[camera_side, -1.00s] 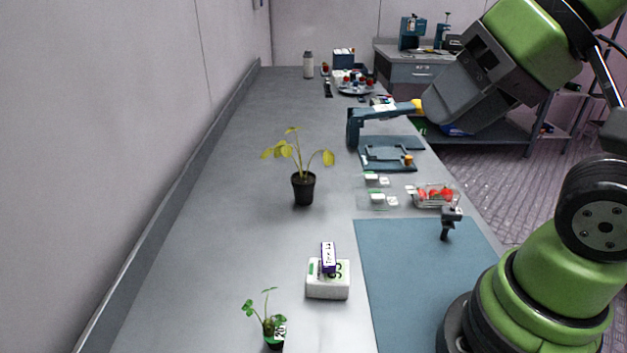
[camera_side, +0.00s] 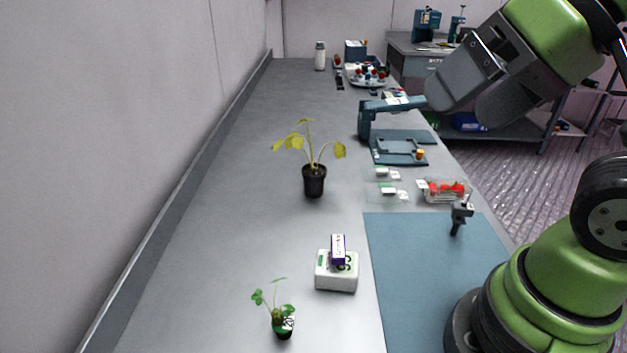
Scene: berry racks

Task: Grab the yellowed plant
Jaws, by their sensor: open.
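The yellowed plant (camera_side: 314,180) stands upright in a small black pot on the grey bench, left of the middle. Its few broad leaves are yellow-green on thin stems. A smaller green plant (camera_side: 282,325) in a dark pot stands at the front left of the bench. My gripper (camera_side: 460,108) is at the upper right, raised above the bench's right edge. It is open with nothing visible between its grey jaws. It is apart from the yellowed plant, to the right of it and higher in the picture.
A white block (camera_side: 336,277) with a purple box (camera_side: 338,249) on top stands between the plants. A blue mat (camera_side: 425,275), a clear berry punnet (camera_side: 443,191), a small dark holder (camera_side: 461,216) and a blue lever press (camera_side: 367,120) lie rightward. The bench left of the yellowed plant is clear.

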